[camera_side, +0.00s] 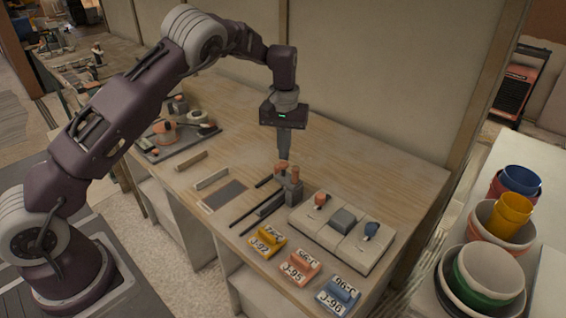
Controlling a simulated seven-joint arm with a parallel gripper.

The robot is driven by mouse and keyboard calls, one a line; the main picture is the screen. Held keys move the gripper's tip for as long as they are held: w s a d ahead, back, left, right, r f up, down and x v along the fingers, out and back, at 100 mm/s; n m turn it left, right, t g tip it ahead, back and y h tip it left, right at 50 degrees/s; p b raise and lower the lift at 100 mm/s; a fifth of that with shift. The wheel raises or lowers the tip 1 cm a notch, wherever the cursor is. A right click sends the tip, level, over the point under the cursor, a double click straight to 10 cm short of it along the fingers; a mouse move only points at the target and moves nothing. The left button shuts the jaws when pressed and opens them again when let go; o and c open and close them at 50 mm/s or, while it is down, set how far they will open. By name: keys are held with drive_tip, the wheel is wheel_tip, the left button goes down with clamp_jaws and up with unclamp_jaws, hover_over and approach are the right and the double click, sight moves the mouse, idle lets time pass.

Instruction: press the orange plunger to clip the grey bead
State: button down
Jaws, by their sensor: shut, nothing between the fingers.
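My gripper (284,156) points straight down with its fingers together, at or just above the orange plunger (281,168). I cannot tell whether the fingertips touch it. The plunger tops a small grey tool (289,192) standing on the wooden bench, with a second orange part (295,175) beside it. A grey strip (270,205), which may be the grey bead, lies at the tool's left foot between dark thin rods (238,219). Whether it sits inside the tool is too small to tell.
A white tray (304,236) with small tools and a grey block stands right of the tool. Yellow (267,244), orange (298,268) and blue (338,295) labelled blocks line the front edge. A dark tray (160,150) is at left. The bench's back right is clear.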

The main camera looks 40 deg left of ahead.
sight(284, 163)
idle(0.3)
drive_tip(key=shift+f, duration=2.05)
drive_tip(key=shift+r, duration=2.05)
drive_tip(key=shift+r, duration=3)
